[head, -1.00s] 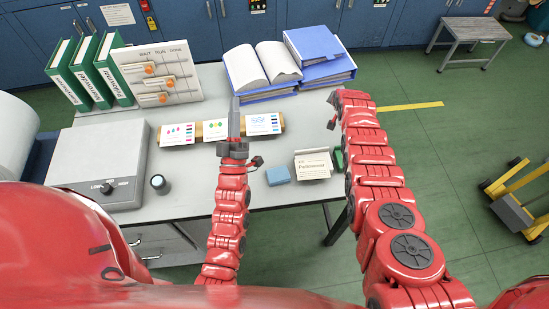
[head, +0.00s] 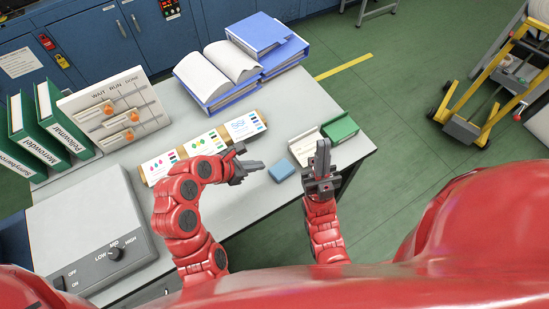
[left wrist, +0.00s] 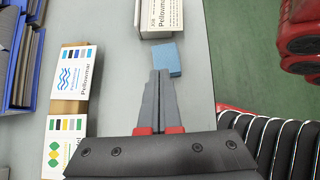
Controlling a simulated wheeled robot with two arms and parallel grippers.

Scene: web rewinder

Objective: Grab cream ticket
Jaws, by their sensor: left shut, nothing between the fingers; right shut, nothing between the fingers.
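A cream ticket box or stack with printed lettering (left wrist: 160,18) lies near the table's right edge; in the head view (head: 305,145) it is partly hidden behind my right gripper. Cream slips with orange knobs (head: 118,121) also sit on the WAIT/RUN/DONE board; I cannot tell which is the cream ticket meant. My left gripper (head: 261,166) is shut and empty over the table, its tips close to a blue block (head: 281,170); in the left wrist view the tips (left wrist: 160,73) point at that block. My right gripper (head: 322,146) is shut and empty, pointing up in the picture beside the cream box.
A green box (head: 341,128) stands right of the cream box. Printed cards (head: 204,142) lie on a brown strip. Blue binders and an open book (head: 232,62) are at the back. Green binders (head: 46,120) and a grey control box (head: 84,225) are left. A yellow cart (head: 490,85) stands off right.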

